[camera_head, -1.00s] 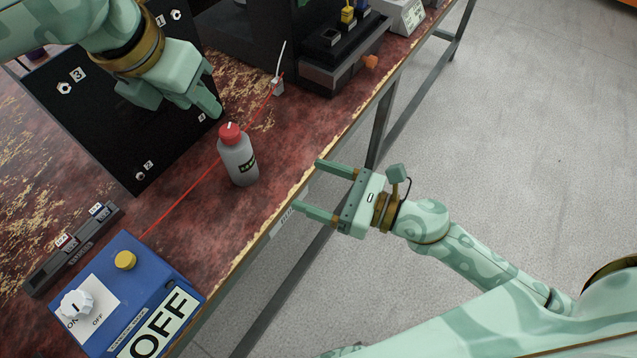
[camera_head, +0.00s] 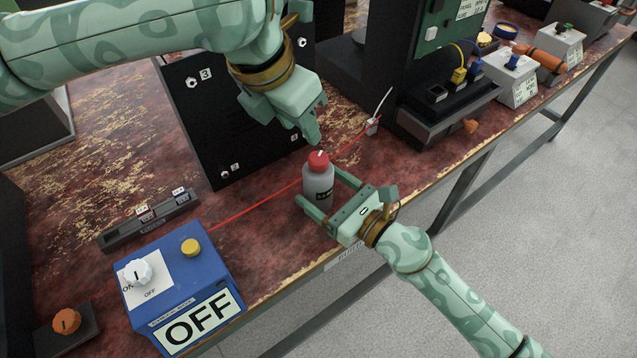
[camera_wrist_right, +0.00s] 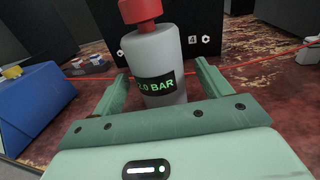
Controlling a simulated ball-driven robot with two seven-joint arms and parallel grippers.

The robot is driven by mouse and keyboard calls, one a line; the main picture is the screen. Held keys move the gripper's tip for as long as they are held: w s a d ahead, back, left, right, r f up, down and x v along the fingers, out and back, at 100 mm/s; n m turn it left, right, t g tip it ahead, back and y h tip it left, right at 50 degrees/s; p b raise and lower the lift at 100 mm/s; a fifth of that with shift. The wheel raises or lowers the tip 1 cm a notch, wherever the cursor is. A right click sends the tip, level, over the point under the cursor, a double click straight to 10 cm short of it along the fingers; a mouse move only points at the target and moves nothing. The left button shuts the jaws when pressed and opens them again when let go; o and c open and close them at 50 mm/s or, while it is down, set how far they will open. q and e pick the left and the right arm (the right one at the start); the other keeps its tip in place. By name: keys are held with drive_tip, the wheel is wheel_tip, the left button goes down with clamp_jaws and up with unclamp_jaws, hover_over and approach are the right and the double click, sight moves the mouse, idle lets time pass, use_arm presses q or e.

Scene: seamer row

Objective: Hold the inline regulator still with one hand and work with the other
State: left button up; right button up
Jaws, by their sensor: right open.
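The inline regulator (camera_head: 318,187) is a grey bottle-shaped body with a red knob (camera_head: 319,160) on top and a dark display. It stands upright on the worn red bench, on the line of a thin red hose. In the right wrist view the regulator (camera_wrist_right: 158,60) stands between my fingers, its display reading "BAR" with the first digit cut off. My right gripper (camera_head: 320,187) is open, one finger on each side of the body, with gaps showing. My left gripper (camera_head: 312,132) hangs just above and behind the red knob, apart from it; its finger gap is hidden.
A blue box (camera_head: 178,283) with a white dial, a yellow button and an OFF sign stands at the front left. A black numbered panel (camera_head: 215,125) is behind the regulator. A dark fixture (camera_head: 445,112) stands to the right. The bench between is mostly clear.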

drive_tip(key=shift+x, duration=1)
drive_tip(key=c, duration=1.1)
drive_tip(key=shift+c, duration=0.2)
use_arm(q)
drive_tip(key=o, duration=0.4)
